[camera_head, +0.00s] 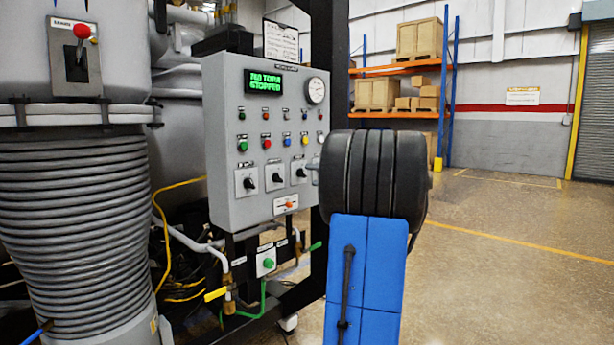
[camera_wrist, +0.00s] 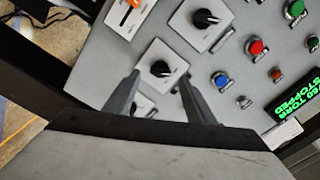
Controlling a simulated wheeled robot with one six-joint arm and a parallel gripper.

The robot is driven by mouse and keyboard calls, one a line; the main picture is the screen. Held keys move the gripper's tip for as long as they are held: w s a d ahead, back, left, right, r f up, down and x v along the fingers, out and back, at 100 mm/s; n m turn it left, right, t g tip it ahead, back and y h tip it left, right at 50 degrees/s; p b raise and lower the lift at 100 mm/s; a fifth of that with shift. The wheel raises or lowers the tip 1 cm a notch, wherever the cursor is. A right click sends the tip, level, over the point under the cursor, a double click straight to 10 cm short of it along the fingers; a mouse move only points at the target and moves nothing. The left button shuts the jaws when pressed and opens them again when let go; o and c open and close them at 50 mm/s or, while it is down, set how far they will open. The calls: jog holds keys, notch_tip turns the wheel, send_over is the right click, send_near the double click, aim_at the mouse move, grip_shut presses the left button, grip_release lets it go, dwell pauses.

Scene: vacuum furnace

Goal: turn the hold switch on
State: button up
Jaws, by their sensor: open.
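Three black rotary switches on square white plates sit in a row low on the grey panel: left (camera_head: 247,181), middle (camera_head: 275,177) and right (camera_head: 299,172). Their labels are too small to read, so I cannot tell which is the hold switch. In the wrist view one black knob (camera_wrist: 162,69) lies between my gripper's (camera_wrist: 158,77) spread fingertips, apparently untouched. Another knob (camera_wrist: 206,18) is up and to the right. A further white plate is partly hidden by the left finger. In the head view my wrist hides most of my gripper at the panel's right edge.
The panel (camera_head: 222,205) also bears coloured buttons, a gauge (camera_head: 316,91) and a green display (camera_head: 265,84) reading STOPPED. An orange slider (camera_head: 286,205) sits below the switches. A ribbed bellows column (camera_head: 75,225) stands left. Floor (camera_head: 520,230) at the right is clear.

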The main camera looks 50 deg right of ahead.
aim_at(302, 173)
jog(key=shift+w, duration=2.3)
jog(key=c, duration=1)
